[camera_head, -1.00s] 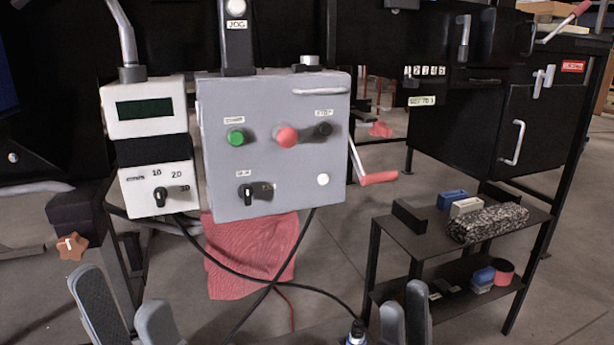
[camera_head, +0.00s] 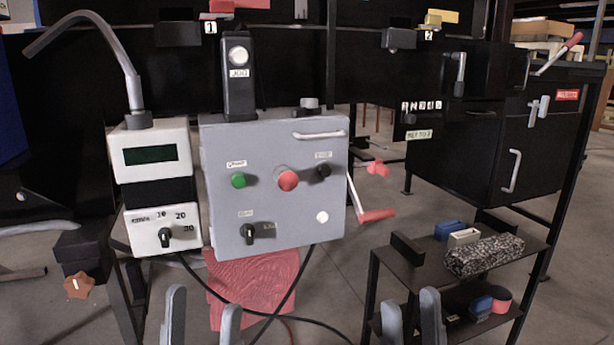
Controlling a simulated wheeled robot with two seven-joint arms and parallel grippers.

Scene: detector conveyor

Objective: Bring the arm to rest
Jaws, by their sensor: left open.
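My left gripper (camera_head: 203,305) is at the bottom of the head view, in front of the red cloth and the grey control box. Its two grey fingers stand apart with nothing between them. My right gripper (camera_head: 411,310) is at the bottom right of centre, in front of the low black shelf. Its two fingers stand apart, with a gap and no object seen between them. Both grippers point upward in the picture, and their lower parts are cut off by the frame's edge.
The grey control box (camera_head: 225,215) has green and red buttons. A white timer unit (camera_head: 140,225) stands left of it. Black cables hang below, before a red cloth (camera_head: 262,275). The black shelf (camera_head: 408,270) holds blue and white blocks and a speckled roll (camera_head: 485,255). A red-handled crank (camera_head: 376,215) sticks out.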

